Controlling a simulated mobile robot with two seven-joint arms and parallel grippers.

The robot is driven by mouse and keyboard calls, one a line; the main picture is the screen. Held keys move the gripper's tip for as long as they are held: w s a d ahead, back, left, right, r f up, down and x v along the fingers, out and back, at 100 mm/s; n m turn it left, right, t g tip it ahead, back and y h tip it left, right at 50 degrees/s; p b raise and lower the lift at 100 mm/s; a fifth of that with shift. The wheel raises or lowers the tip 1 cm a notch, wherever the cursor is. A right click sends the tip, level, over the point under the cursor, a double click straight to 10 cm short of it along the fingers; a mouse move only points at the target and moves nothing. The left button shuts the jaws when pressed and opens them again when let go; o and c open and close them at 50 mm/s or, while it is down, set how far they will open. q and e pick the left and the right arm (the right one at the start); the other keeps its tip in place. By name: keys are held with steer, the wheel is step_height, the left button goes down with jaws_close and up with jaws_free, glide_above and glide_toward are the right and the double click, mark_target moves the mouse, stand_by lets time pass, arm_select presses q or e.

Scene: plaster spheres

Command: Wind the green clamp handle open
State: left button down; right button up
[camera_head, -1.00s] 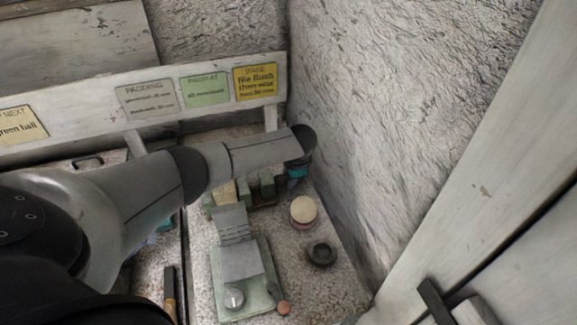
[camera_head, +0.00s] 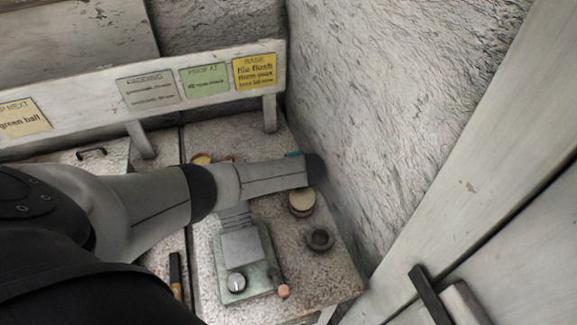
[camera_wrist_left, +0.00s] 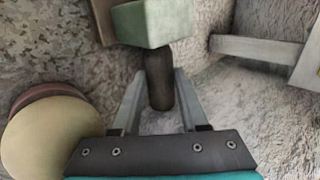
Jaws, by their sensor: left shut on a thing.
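In the left wrist view a pale green block (camera_wrist_left: 155,22) of the clamp is at the top, with a dark upright cylindrical handle (camera_wrist_left: 158,78) just below it. My left gripper (camera_wrist_left: 157,100) has one finger on each side of this dark handle and is shut on it. In the head view my left forearm lies over the clamp and hides most of it, and the fingers are hidden too. A teal bit of my left wrist shows near the forearm's end. My right gripper is not in view.
A cream-topped round pot (camera_head: 302,202) stands close by, and also at left in the wrist view (camera_wrist_left: 52,138). A dark ring (camera_head: 320,239) and a grey-green device (camera_head: 243,262) with a knob are in front. A rough wall (camera_head: 400,110) bounds the right.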

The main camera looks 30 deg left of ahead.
arm_select(q)
steer(key=shift+c, duration=2.2)
jaws_free()
steer(key=shift+d+r, duration=0.1)
steer(key=shift+s+d+r, duration=0.1)
steer(key=shift+s+r, duration=0.05)
steer(key=p+v, duration=0.4)
steer(key=v, duration=0.9)
steer(key=shift+s+r, duration=0.15)
steer(key=shift+s+d+r, duration=0.3)
steer(key=shift+d+r, duration=0.05)
steer(key=shift+r, duration=0.1)
